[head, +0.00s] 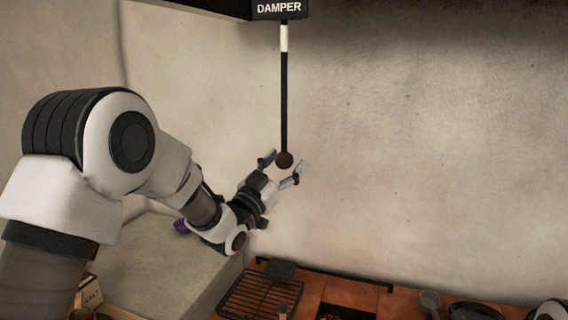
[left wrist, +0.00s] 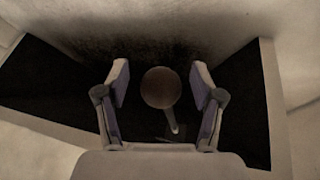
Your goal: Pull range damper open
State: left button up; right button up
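The damper is a black rod (head: 284,95) with a white band, hanging straight down from under a black box with a DAMPER label (head: 279,8). A round brown knob (head: 284,160) ends the rod. My left gripper (head: 282,168) is open, with its fingers on either side of the knob in the head view. In the left wrist view the knob (left wrist: 161,87) sits between the two spread fingers, with a visible gap on each side. My right gripper does not show clearly; only a bit of white and dark arm is at the lower right corner.
Below are an orange tiled top (head: 300,290) with a black grill rack (head: 258,297), a ladle (head: 430,302) and a dark pan (head: 475,311). The wall beside the rod is bare.

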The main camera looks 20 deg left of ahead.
pick_arm(q)
jog(key=shift+r, duration=0.1)
jog(key=shift+s, duration=0.2)
jog(key=v, duration=1.1)
jog(key=shift+s, duration=0.3)
jog(key=shift+a+f, duration=0.1)
jog(key=shift+f, duration=0.15)
